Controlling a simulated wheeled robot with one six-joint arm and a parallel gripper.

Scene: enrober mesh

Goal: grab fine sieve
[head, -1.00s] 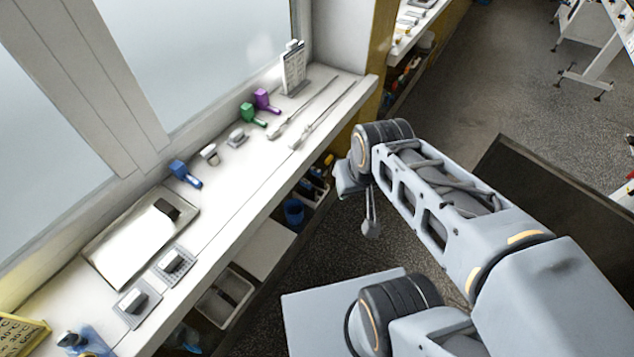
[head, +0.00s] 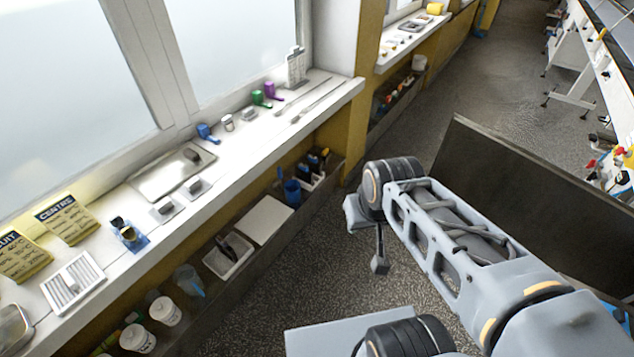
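Two small square mesh plates with block-like grips lie side by side on the window sill, a nearer one (head: 167,209) and a farther one (head: 196,188). Which of them, if either, is the fine sieve I cannot tell at this size. A white slotted rack (head: 73,284) lies on the sill at lower left, and a rounded metal piece (head: 13,328) is cut by the left edge. My gripper (head: 380,264) hangs below my wrist over the floor, right of the sill and apart from everything on it. Its fingers are too small and edge-on to read.
A shallow tray (head: 150,190) lies behind the plates. Blue (head: 207,133), green (head: 261,99) and purple (head: 272,91) handled items stand farther along. The lower shelf holds white tubs (head: 165,311) and a bin (head: 228,262). A dark panel (head: 530,200) stands right of my arm.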

